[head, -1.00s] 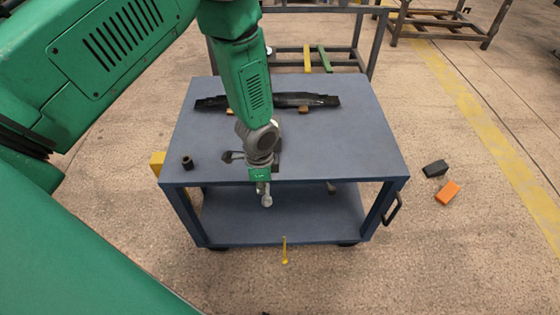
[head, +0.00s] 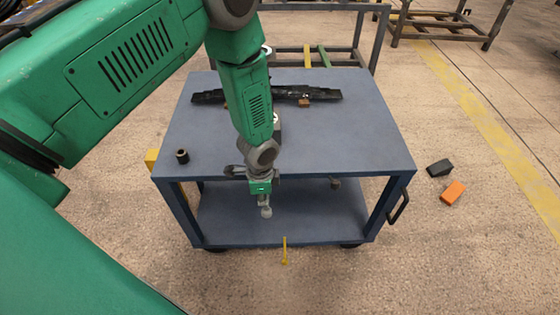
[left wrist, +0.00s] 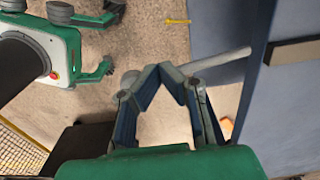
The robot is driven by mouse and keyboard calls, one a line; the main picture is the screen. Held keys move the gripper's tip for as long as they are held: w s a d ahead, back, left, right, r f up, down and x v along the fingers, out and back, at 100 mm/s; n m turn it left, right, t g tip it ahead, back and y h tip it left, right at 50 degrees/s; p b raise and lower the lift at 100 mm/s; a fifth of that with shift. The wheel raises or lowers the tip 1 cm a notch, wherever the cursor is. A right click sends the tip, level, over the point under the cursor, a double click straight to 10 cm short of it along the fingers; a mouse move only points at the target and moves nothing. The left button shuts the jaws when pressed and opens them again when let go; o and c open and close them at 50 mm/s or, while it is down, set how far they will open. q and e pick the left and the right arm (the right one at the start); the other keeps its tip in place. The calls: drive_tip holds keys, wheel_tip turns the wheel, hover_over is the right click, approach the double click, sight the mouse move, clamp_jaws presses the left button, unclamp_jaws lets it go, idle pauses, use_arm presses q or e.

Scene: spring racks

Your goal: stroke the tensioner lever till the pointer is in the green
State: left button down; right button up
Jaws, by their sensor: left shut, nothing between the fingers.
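My left gripper (head: 263,200) hangs at the front edge of the blue-grey cart, and its fingertips meet in the left wrist view (left wrist: 163,70). It is shut with nothing between the fingers. A pale grey lever (left wrist: 230,58) comes out from the cart side and passes behind the fingertips in the wrist view. Its round knob (left wrist: 131,78) shows just left of them. A grey knob also shows below the gripper in the head view (head: 266,212). I cannot tell whether the fingers touch the lever. I cannot make out a pointer or green zone. My right gripper is not in view.
The cart (head: 345,135) carries a dark leaf spring (head: 315,95) and a black cylinder (head: 182,156). A yellow block (head: 151,159) shows at its left side. A yellow rod (head: 285,250) shows in front. Black (head: 439,168) and orange (head: 453,193) blocks lie on open floor at right.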

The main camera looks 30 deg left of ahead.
use_arm(q)
wheel_tip(320, 180, down, 10)
drive_tip(key=b, duration=0.7)
wheel_tip(320, 180, up, 19)
drive_tip(key=p, duration=1.5)
drive_tip(key=shift+a, duration=0.2)
drive_tip(key=shift+d+r, duration=0.2)
drive_tip(key=shift+d, duration=0.1)
